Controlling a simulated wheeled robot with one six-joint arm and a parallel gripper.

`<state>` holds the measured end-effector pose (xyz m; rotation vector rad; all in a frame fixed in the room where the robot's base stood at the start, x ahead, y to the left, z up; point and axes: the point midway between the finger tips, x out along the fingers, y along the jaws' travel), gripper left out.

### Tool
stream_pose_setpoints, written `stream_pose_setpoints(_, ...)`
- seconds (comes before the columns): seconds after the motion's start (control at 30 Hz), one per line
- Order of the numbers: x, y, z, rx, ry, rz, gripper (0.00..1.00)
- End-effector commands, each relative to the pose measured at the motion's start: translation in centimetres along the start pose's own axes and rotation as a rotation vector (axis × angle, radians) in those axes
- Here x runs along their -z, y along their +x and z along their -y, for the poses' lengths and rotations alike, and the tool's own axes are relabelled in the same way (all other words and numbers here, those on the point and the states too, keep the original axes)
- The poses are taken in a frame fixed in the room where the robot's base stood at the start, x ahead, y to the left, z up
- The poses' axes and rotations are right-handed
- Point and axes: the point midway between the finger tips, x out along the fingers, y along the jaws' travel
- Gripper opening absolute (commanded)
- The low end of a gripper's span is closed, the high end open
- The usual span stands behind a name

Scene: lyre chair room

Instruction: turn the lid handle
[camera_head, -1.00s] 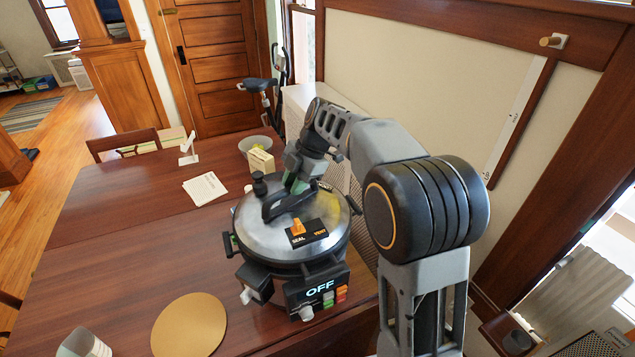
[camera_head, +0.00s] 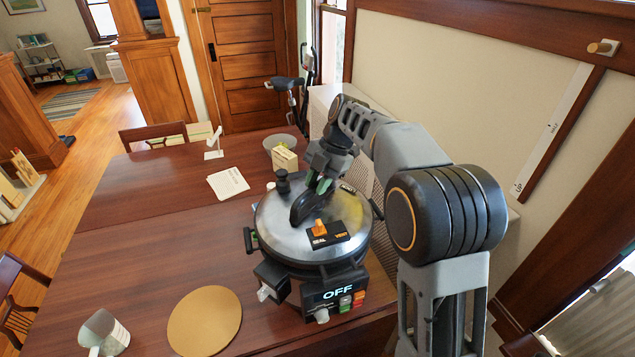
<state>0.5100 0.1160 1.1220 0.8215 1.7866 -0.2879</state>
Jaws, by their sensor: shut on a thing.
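A pressure cooker with a shiny round metal lid (camera_head: 275,222) stands on the table. The black curved lid handle (camera_head: 301,208) rises from the middle of the lid. My gripper (camera_head: 321,184) comes down from the upper right and is shut on the handle at its far end. My fingers show green and partly hide that end. An orange selector (camera_head: 320,228) sits on a black plate marked SEAL and VENT. The front control panel (camera_head: 335,295) reads OFF.
Around the cooker on the wooden table (camera_head: 150,250) are a gold disc (camera_head: 204,320), a clear cup (camera_head: 104,333), a paper card (camera_head: 228,183), a cream box (camera_head: 285,159) and a bowl (camera_head: 270,143). A wall (camera_head: 450,90) stands close on the right. The table's left side is mostly bare.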

Motion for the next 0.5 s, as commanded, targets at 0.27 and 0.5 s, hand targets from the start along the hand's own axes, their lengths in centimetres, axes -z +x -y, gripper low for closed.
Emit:
stream_pose_setpoints(0.27,-0.02,-0.05,-0.01,-0.002,0.001,0.001,0.41)
stream_pose_setpoints(0.5,-0.03,-0.04,0.02,-0.002,0.002,0.001,0.48)
